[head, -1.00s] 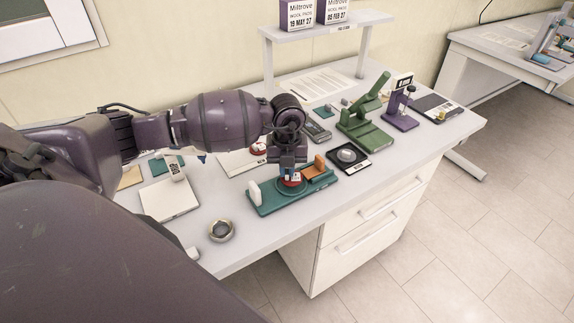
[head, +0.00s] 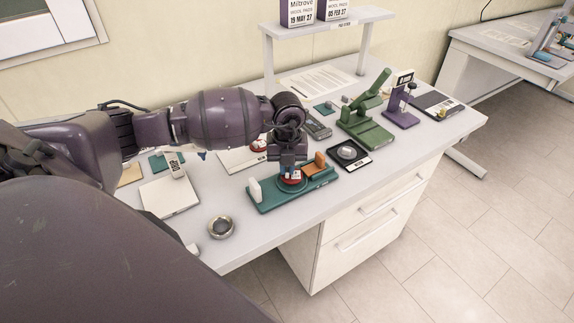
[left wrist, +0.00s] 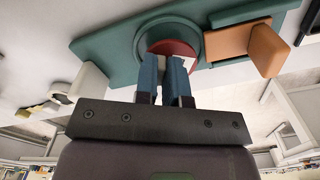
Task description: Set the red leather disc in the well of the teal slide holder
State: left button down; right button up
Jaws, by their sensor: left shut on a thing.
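The teal slide holder (head: 265,206) lies near the front edge of the table, with a white block (head: 255,190) at its left end and an orange block (head: 319,160) toward its right. My left gripper (head: 292,171) points down over the round well of the holder. It is shut on the red leather disc (head: 290,181), which has a white part on top. In the left wrist view the blue fingers (left wrist: 164,68) hide part of the red disc (left wrist: 178,48), which shows inside the well's ring (left wrist: 143,40). I cannot tell whether it touches the bottom. My right gripper is not in view.
A black pad with a round piece (head: 348,154) lies right of the holder. A green press (head: 365,132) and a purple stand (head: 400,112) are farther back. A metal ring dish (head: 221,227) and a white scale-like box (head: 168,197) are to the left. Bare table separates them.

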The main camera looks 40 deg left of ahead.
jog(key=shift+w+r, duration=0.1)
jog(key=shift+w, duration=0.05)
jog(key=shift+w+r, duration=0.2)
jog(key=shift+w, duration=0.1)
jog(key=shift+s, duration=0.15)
pick_arm(q)
jog(key=shift+f, duration=0.25)
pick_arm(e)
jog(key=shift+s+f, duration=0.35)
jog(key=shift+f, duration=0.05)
pick_arm(q)
jog(key=shift+f+b, duration=0.5)
jog(key=shift+f, duration=0.15)
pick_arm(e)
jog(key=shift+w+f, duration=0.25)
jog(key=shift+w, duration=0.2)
